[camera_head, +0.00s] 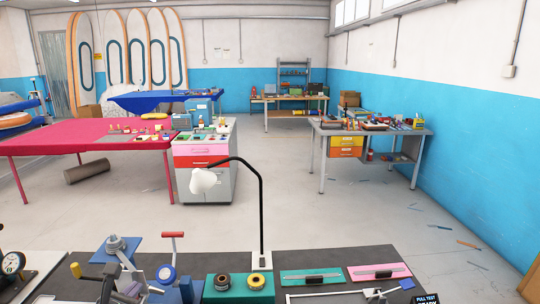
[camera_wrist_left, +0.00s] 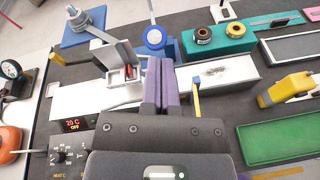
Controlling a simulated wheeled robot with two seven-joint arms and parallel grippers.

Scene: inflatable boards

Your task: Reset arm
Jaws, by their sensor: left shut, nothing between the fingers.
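My left gripper (camera_wrist_left: 160,68) shows in the left wrist view, its two purple-grey fingers together with nothing between them. It is over the dark workbench (camera_wrist_left: 100,20), in front of a blue-and-white round piece (camera_wrist_left: 154,38). A light grey box-like fixture (camera_wrist_left: 118,60) with a small red part is just left of the fingers. A pale tray (camera_wrist_left: 222,72) lies to their right. In the head view I cannot clearly make out the gripper among the items at the bottom left. My right gripper is in neither view.
The bench (camera_head: 350,255) is crowded: a white-headed lamp (camera_head: 203,181), a teal block with rolls (camera_head: 239,286), a gauge (camera_head: 12,263), and in the wrist view a yellow tool (camera_wrist_left: 287,88), green tray (camera_wrist_left: 280,132) and heater controller (camera_wrist_left: 68,155). Beyond is open floor (camera_head: 300,215).

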